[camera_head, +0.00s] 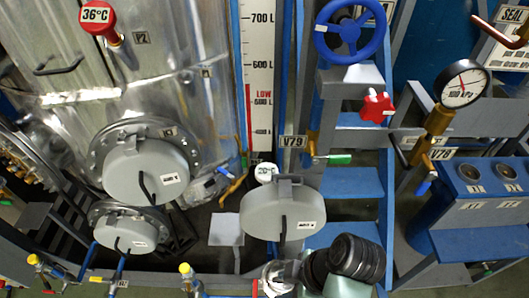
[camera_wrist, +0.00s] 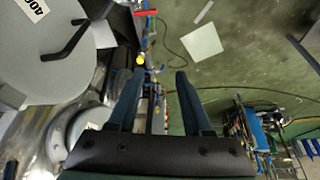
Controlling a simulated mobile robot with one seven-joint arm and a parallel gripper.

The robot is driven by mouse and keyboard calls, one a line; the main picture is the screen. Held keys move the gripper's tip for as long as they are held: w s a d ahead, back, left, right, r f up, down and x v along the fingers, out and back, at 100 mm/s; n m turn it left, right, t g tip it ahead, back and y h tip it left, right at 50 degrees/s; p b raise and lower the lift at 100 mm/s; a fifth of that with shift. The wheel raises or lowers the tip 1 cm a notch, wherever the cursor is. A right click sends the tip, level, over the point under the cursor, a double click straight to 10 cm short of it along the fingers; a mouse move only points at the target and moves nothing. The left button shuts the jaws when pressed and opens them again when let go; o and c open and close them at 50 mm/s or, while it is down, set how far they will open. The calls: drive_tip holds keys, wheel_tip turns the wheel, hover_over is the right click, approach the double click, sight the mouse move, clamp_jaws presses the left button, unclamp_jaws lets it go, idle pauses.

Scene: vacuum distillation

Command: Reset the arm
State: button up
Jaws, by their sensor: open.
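My gripper (camera_wrist: 159,73) shows in the wrist view with its two dark blue fingers apart and nothing between them. It points down over a green floor, with a pale square plate (camera_wrist: 202,43) beyond the right fingertip. A large grey round cover (camera_wrist: 62,50) with a black handle is close on the left in the wrist view. In the head view, black and grey links of my arm (camera_head: 345,262) show at the bottom centre. My fingers cannot be made out there.
In the head view, a grey round cover (camera_head: 283,210) stands just above my arm. A blue handwheel (camera_head: 350,35), a red star knob (camera_head: 377,106) and a pressure gauge (camera_head: 462,84) are higher right. Blue steps (camera_head: 351,183) and a blue panel (camera_head: 490,243) lie right. A steel tank (camera_head: 165,60) stands left.

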drive_tip(key=w+a+r+m+t+h, duration=0.15)
drive_tip(key=w+r+m+t, duration=0.35)
drive_tip(key=w+r, duration=0.5)
drive_tip(key=w+r+m+t+h, duration=0.2)
drive_tip(key=w+r+m+t, duration=0.4)
drive_tip(key=r, duration=0.6)
wheel_tip(320, 180, up, 15)
drive_tip(key=w+a+m+t, duration=0.2)
drive_tip(key=a+m+t, duration=0.1)
drive_tip(key=m+t, duration=0.15)
drive_tip(key=s+r+t+b, duration=0.7)
drive_tip(key=s+r+t, duration=0.4)
drive_tip(key=r, duration=0.7)
drive_tip(key=shift+s+d+r+h, duration=0.15)
drive_tip(key=shift+s+d+h, duration=0.25)
drive_tip(key=shift+s, duration=0.6)
